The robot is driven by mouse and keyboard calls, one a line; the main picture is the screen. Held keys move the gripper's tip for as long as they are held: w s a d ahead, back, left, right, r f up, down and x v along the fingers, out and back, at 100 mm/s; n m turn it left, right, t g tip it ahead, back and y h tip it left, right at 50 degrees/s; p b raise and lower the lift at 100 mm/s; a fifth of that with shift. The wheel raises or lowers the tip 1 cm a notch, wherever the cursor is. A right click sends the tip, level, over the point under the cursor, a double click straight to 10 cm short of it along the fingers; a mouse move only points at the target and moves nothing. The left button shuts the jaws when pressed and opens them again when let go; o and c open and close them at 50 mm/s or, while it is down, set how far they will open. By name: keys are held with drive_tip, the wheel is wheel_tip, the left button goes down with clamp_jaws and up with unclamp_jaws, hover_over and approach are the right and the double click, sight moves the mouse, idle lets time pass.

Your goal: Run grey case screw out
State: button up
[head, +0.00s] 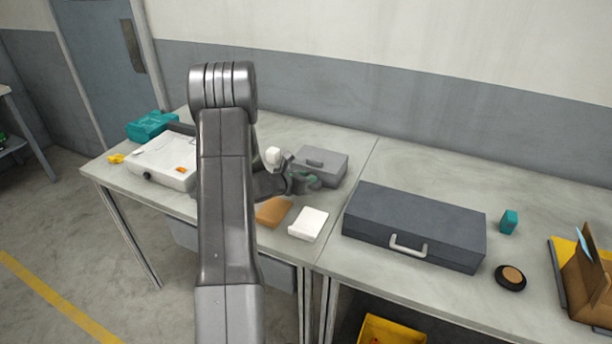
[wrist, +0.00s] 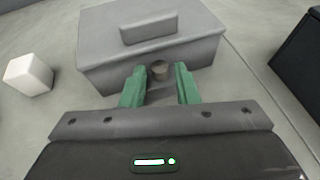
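The grey case (head: 326,164) is a small closed box with a raised handle block on its lid, standing on the left table. It fills the top of the wrist view (wrist: 195,46). The case screw (wrist: 159,70) shows as a short round knob at the front face of the case. My gripper (wrist: 158,88) has green fingers, open, one on each side of the screw with a gap visible on both sides. In the head view my gripper (head: 303,183) is at the near side of the case, and the screw is hidden there.
A white block (wrist: 29,76) stands left of the case. An orange-brown piece (head: 272,212) and a white pad (head: 308,224) lie in front. A white tray-like unit (head: 160,165) is at left. A large dark case (head: 413,230) stands at right.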

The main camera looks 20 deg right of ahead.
drive_tip(key=shift+d+f, duration=0.1)
drive_tip(key=shift+d, duration=0.05)
drive_tip(key=shift+c, duration=0.2)
clamp_jaws()
drive_tip(key=shift+f+t+b, duration=0.2)
drive_tip(key=shift+t+b, duration=0.1)
drive_tip(key=shift+b, duration=0.8)
